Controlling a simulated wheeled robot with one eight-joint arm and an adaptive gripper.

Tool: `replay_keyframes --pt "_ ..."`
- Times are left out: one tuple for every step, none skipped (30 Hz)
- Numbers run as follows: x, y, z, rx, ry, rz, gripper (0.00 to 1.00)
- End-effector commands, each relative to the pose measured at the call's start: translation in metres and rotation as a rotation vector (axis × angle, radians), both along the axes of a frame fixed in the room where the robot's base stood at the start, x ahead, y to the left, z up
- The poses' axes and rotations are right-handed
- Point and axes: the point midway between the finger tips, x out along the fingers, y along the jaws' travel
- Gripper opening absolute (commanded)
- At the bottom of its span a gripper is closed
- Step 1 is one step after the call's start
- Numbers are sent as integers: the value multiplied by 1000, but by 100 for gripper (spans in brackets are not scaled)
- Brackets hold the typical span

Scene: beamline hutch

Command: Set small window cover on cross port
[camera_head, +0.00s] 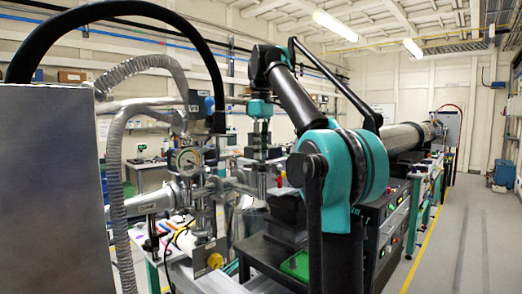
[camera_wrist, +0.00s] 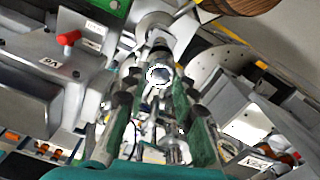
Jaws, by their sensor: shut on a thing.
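My gripper (camera_wrist: 158,82) points away from the wrist camera, its two green-edged fingers close around a small bright ring-like piece, likely the small window cover (camera_wrist: 158,67). Its exact shape is hard to tell. In the head view my gripper (camera_head: 263,138) hangs below the teal wrist, over the cluttered bench; the held piece is too small to make out there. Steel vacuum pipework with a round gauge (camera_head: 187,160) stands left of it. A round steel flange (camera_wrist: 155,24) lies beyond the fingertips in the wrist view. I cannot tell which opening is the cross port.
A large grey panel (camera_head: 55,190) and a ribbed hose (camera_head: 118,190) block the left side. A red-knobbed metal block (camera_wrist: 68,40) and other steel housings crowd both sides of my gripper. The aisle floor (camera_head: 455,235) at right is clear.

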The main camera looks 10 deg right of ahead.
Motion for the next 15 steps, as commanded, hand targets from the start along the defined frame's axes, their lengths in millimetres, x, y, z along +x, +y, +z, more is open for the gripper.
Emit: replay_keyframes --pt "0 0 0 0 0 0 0" --pt "0 0 -1 0 0 0 0" --pt "0 0 -1 0 0 0 0" --pt "0 0 -2 0 0 0 0" --pt "0 0 -2 0 0 0 0" --pt "0 0 -3 0 0 0 0" --pt "0 0 -3 0 0 0 0" --pt "0 0 -3 0 0 0 0" --pt "0 0 -4 0 0 0 0" --pt "0 0 -4 0 0 0 0" --pt "0 0 -5 0 0 0 0" --pt "0 0 -5 0 0 0 0" --pt "0 0 -6 0 0 0 0" --pt "0 0 -6 0 0 0 0" --pt "0 0 -7 0 0 0 0"
